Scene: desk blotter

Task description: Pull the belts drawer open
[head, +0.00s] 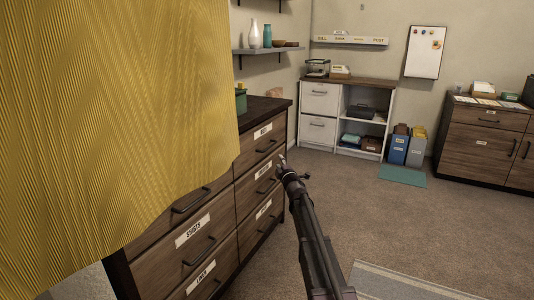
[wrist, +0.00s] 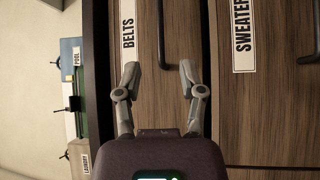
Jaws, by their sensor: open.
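The belts drawer (wrist: 145,100) has a brown wood-grain front and a white "BELTS" label (wrist: 128,33). Its dark bar handle (wrist: 164,38) shows in the wrist view. In the head view the belts drawer (head: 249,145) appears to be the top one in the dresser's right column, flush with the frame. My gripper (wrist: 160,72) is open and empty, its fingers spread on either side of the handle's line, with the handle's visible end just beyond the tips. Contact cannot be told. In the head view my gripper (head: 282,160) is beside the dresser's right column.
The sweaters drawer (wrist: 270,110) adjoins the belts drawer. A yellow striped cloth (head: 110,120) hides much of the head view's left side. A green pot (head: 241,101) stands on the dresser top. Carpet (head: 400,225) to the right is mostly clear, with a grey mat (head: 400,285) in front.

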